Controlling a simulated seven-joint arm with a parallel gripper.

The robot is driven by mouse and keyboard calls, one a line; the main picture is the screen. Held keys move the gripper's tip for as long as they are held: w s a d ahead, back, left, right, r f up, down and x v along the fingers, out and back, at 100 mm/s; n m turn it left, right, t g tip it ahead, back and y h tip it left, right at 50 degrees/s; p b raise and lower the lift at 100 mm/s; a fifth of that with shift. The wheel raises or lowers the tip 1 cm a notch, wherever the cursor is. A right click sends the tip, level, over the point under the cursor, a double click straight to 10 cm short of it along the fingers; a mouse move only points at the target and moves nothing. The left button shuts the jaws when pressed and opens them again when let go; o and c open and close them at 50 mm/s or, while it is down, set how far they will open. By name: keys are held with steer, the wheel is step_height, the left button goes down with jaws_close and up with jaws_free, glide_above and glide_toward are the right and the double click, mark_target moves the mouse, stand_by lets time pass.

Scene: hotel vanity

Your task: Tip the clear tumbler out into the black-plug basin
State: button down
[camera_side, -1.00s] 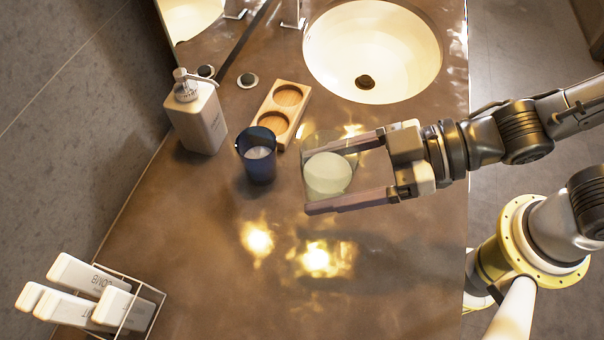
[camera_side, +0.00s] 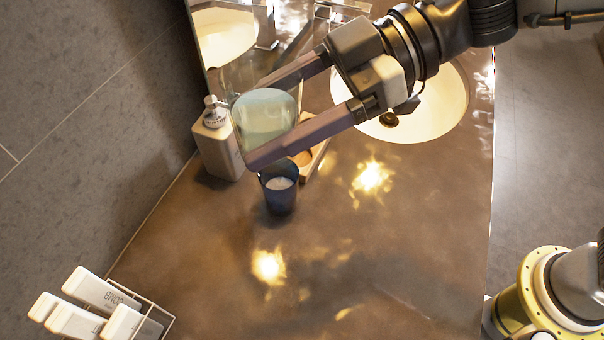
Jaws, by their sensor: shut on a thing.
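The clear tumbler (camera_side: 240,125) is between the two fingers of my gripper (camera_side: 256,122), which is shut on it. Pale greenish-white liquid shows inside it. It is held up off the counter and, in the picture, overlaps the soap bottle and the wooden tray. I cannot tell its exact tilt. The white basin (camera_side: 452,105) is behind and to the right, partly hidden by my gripper and wrist. Its dark drain plug (camera_side: 389,119) shows just below my gripper; its exact colour is hard to judge.
A blue cup (camera_side: 280,196) with pale contents stands below the held tumbler in the picture. A white pump bottle (camera_side: 216,145) stands at left and a wooden tray (camera_side: 318,158) behind. The front counter is clear.

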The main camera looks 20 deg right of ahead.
steer(key=w+d+f, duration=0.3)
steer(key=w+d, duration=0.6)
steer(key=w, duration=0.2)
steer(key=w+d+f, duration=0.4)
steer(key=w+d, duration=0.5)
steer(key=w, duration=0.3)
steer(key=w+d+f+n+t+h, duration=0.3)
steer(key=d+f+t, duration=0.1)
steer(key=d, duration=0.6)
steer(key=w+d+f+n+t+h, duration=0.3)
steer(key=d+f+t, duration=0.2)
steer(key=d, duration=0.5)
steer(key=w+d+f+n+t+h, duration=0.2)
steer(key=w+d+f+n+t, duration=0.1)
steer(key=d, duration=0.7)
steer(key=f+t, duration=0.1)
steer(key=t, duration=0.1)
steer(key=shift+d+f+n+t+h, duration=0.15)
steer(key=shift+n+t+h, duration=0.15)
steer(key=shift+n+h, duration=0.1)
